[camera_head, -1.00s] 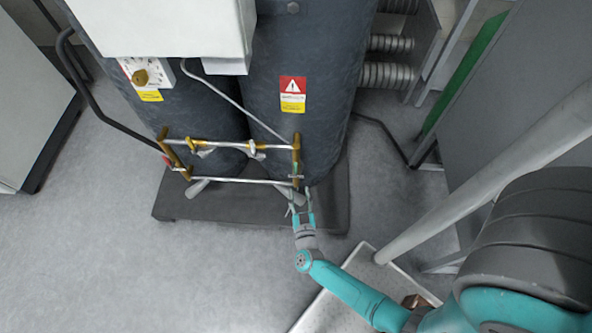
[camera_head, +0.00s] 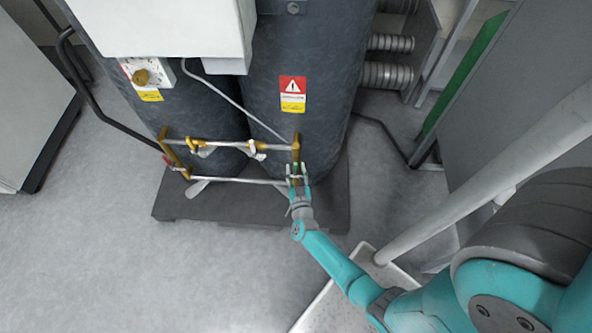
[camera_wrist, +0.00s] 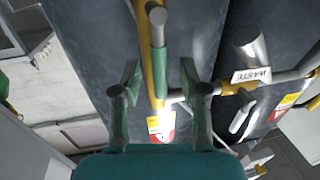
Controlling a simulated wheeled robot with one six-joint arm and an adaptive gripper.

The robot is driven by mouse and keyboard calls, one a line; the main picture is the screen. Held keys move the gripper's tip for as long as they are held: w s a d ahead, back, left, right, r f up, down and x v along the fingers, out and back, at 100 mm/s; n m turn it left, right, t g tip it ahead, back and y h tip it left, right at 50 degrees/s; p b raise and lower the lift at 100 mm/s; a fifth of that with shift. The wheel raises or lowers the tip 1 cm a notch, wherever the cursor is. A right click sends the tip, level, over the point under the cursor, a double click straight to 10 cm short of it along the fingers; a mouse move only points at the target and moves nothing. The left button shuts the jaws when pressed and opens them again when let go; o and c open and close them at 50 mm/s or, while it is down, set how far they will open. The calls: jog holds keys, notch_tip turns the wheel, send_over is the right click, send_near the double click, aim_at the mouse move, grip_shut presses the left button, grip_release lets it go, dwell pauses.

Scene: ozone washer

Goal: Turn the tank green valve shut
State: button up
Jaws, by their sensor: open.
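The green valve handle (camera_wrist: 159,72) shows in the wrist view as a short grey lever with a green grip, in front of a brass pipe (camera_wrist: 143,40). My gripper (camera_wrist: 160,82) is open, with one finger on each side of the green grip and visible gaps between them. In the head view, my gripper (camera_head: 298,172) is at the lower right end of the brass and silver pipework (camera_head: 230,181), in front of the right dark tank (camera_head: 300,60). It largely hides the green valve there.
A red handle (camera_head: 168,160) is at the left end of the pipework, with other levers between. A pipe tagged "WASTE" (camera_wrist: 252,75) is right of my gripper in the wrist view. A dark base plate (camera_head: 230,208) lies under the tanks. Open floor (camera_head: 110,260) is at left.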

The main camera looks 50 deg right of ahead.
grip_shut()
jog(key=shift+s, duration=0.1)
jog(key=m, duration=0.1)
jog(key=s+d+m, duration=0.1)
jog(key=m, duration=0.1)
jog(key=shift+f, duration=0.15)
jog(key=s+d+f+m+h, duration=0.1)
jog(key=f+m+h, duration=0.1)
jog(key=m, duration=0.6)
jog(key=s+d+f+m+g+h, duration=0.1)
jog(key=s+f+m+h, duration=0.1)
jog(key=m, duration=0.7)
jog(key=shift+d+f, duration=0.2)
jog(key=shift+f, duration=0.6)
grip_release()
